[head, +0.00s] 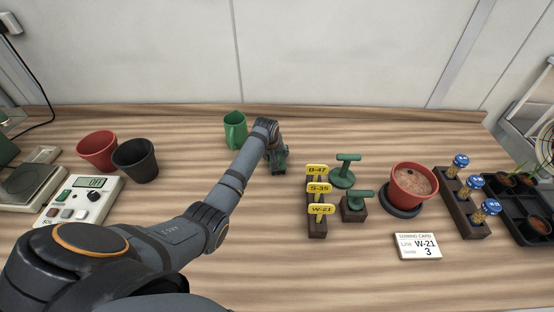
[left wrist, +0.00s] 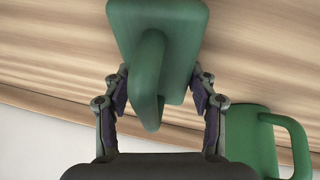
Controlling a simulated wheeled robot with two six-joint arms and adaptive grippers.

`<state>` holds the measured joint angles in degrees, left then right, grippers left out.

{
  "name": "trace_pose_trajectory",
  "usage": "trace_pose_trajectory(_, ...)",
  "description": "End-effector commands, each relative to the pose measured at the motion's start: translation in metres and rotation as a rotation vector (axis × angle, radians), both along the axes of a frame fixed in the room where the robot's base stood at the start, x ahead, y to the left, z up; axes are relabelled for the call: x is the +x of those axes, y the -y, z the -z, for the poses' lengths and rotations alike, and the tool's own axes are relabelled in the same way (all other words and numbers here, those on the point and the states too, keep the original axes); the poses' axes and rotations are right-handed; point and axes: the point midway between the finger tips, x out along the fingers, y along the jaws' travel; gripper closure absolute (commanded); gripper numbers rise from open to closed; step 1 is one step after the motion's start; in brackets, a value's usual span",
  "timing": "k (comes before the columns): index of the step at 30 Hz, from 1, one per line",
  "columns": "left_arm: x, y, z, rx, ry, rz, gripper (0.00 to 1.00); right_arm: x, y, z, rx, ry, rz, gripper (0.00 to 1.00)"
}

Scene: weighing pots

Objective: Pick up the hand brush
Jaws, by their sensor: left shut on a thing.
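My left gripper (head: 277,166) is shut on the green hand brush, which shows as a small green patch (head: 280,154) at the gripper in the head view. In the left wrist view the hand brush (left wrist: 180,35) is a green block with a curved handle, lying between the two fingers (left wrist: 160,92). Its underside is hidden, and I cannot tell whether it touches the table. My right gripper is not in view.
A green mug (head: 234,130) stands close left of the gripper and shows in the wrist view (left wrist: 250,140). Red (head: 97,150) and black (head: 135,160) pots stand left. Label stakes (head: 318,188), green tampers (head: 346,170) and a soil-filled pot (head: 412,185) stand right.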

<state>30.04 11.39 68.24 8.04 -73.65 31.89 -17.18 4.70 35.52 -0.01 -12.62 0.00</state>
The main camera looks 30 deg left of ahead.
Motion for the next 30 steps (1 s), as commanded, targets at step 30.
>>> trace_pose_trajectory(30, -0.099, -0.008, -0.111, 0.006, -0.002, 0.002, 0.83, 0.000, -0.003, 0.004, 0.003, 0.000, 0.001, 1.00)
